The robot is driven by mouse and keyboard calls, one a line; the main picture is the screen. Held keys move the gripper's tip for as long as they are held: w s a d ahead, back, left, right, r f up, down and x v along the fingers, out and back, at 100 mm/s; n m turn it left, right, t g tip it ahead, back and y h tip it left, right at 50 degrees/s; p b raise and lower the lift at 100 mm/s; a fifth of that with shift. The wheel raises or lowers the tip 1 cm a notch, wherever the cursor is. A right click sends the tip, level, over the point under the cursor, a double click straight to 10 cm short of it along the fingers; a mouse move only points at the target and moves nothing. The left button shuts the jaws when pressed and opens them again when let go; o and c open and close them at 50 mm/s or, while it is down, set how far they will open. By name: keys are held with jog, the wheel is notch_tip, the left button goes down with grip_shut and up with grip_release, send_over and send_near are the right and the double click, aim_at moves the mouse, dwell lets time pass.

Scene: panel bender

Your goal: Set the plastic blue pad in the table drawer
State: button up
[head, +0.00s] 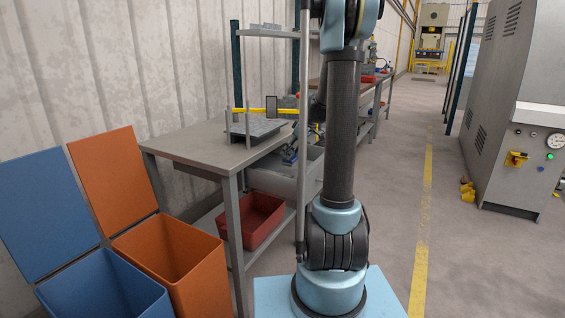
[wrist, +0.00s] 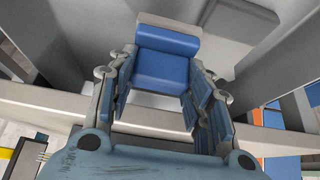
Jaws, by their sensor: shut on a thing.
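The blue pad (wrist: 168,70) sits between the fingers of my gripper (wrist: 165,88) in the wrist view, and the gripper is shut on it. The pad is plain blue with a raised far part. The table drawer (head: 280,183) is a grey box pulled out from under the worktable (head: 205,148) in the head view. My gripper (head: 291,155) shows small there, at the drawer's upper edge, partly hidden by my arm. Grey walls and a pale surface surround the pad in the wrist view. I cannot tell whether the pad touches the drawer floor.
A red bin (head: 252,220) stands on the table's lower shelf. Open blue (head: 105,285) and orange (head: 172,248) bins stand at the left. A grey metal piece with a yellow bar (head: 250,111) rests on the table. Floor right of my base is clear.

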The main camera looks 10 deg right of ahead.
aim_at(293, 155)
notch_tip(293, 155, down, 4)
jog(key=shift+r, duration=0.1)
jog(key=a, duration=0.1)
jog(key=w+a, duration=0.2)
jog(key=shift+w+a+f, duration=0.2)
jog(key=shift+f, duration=0.45)
jog(key=shift+f, duration=0.1)
jog(key=o, duration=1)
jog(key=shift+d, duration=0.1)
